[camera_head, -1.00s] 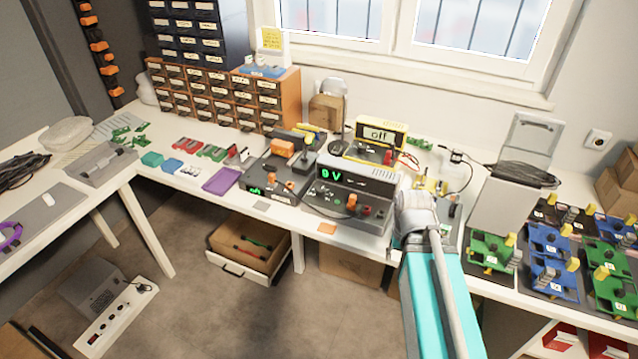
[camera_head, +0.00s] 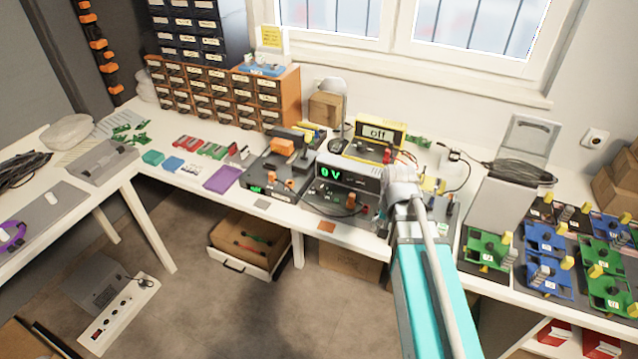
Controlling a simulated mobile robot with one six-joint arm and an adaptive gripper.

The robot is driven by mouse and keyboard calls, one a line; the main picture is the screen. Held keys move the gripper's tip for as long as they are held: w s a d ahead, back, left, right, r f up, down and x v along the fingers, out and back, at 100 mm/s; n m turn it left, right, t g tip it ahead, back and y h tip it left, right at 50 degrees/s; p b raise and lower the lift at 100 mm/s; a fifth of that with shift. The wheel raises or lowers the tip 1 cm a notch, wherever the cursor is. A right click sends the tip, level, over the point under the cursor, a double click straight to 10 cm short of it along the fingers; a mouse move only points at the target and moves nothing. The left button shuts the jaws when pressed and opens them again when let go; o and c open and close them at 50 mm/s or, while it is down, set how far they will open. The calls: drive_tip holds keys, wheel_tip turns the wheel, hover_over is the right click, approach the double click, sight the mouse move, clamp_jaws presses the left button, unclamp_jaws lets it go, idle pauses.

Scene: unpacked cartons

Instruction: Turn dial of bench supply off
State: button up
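The bench supply (camera_head: 352,176) is a grey box on the long bench, with a green display (camera_head: 331,173) that appears to read 0 V. An orange knob (camera_head: 350,202) and a red terminal show low on its dark front; I cannot tell surely which part is the dial. My arm reaches in from the lower right. Its grey end, with my gripper (camera_head: 391,195), is at the supply's right front edge and covers part of it. The fingers are not clear, and I cannot tell whether they touch the supply.
A yellow meter (camera_head: 380,134) reading "off" stands behind the supply. A dark instrument (camera_head: 272,181) with an orange part is close on its left. Green and blue boards (camera_head: 545,237) fill the bench at right. A purple tray (camera_head: 223,179) lies left.

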drive_tip(key=w+a+r+m+p, duration=0.55)
drive_tip(key=w+a, duration=0.35)
drive_tip(key=w, duration=0.2)
wheel_tip(320, 180, up, 4)
drive_tip(key=m+p, duration=0.4)
drive_tip(key=m, duration=0.3)
hover_over(321, 187)
drive_tip(key=shift+s+r+n, duration=0.2)
drive_tip(key=shift+s+n, duration=0.05)
drive_tip(key=shift+s, duration=0.15)
drive_tip(key=shift+f+b, duration=0.15)
drive_tip(key=shift+b, duration=0.25)
drive_tip(key=f+b, duration=1.3)
drive_tip(key=shift+w+f, duration=0.25)
drive_tip(key=shift+w, duration=0.05)
clamp_jaws()
